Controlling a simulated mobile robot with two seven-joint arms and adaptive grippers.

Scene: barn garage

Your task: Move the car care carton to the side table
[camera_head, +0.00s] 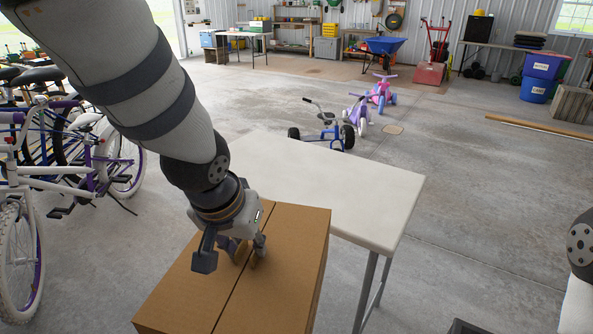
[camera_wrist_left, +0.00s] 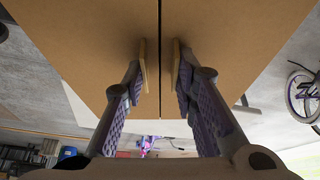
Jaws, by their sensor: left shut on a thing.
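The carton (camera_head: 290,262) is a large brown box with a dark seam across its top. It fills the upper part of the left wrist view (camera_wrist_left: 80,45). My left gripper (camera_head: 250,250) points down at the top middle of the carton and is shut on it, with one finger on each side of the seam. The white side table (camera_head: 350,190) is just behind the carton, which hides its near left part. I cannot tell whether the carton touches the table. My right gripper is out of view; only part of my right arm shows at the right edge.
Bicycles (camera_head: 60,165) stand close on the left. A blue tricycle (camera_head: 325,130) and small ride-on toys (camera_head: 380,92) are behind the table. A wooden beam (camera_head: 540,127) lies on the floor at the right.

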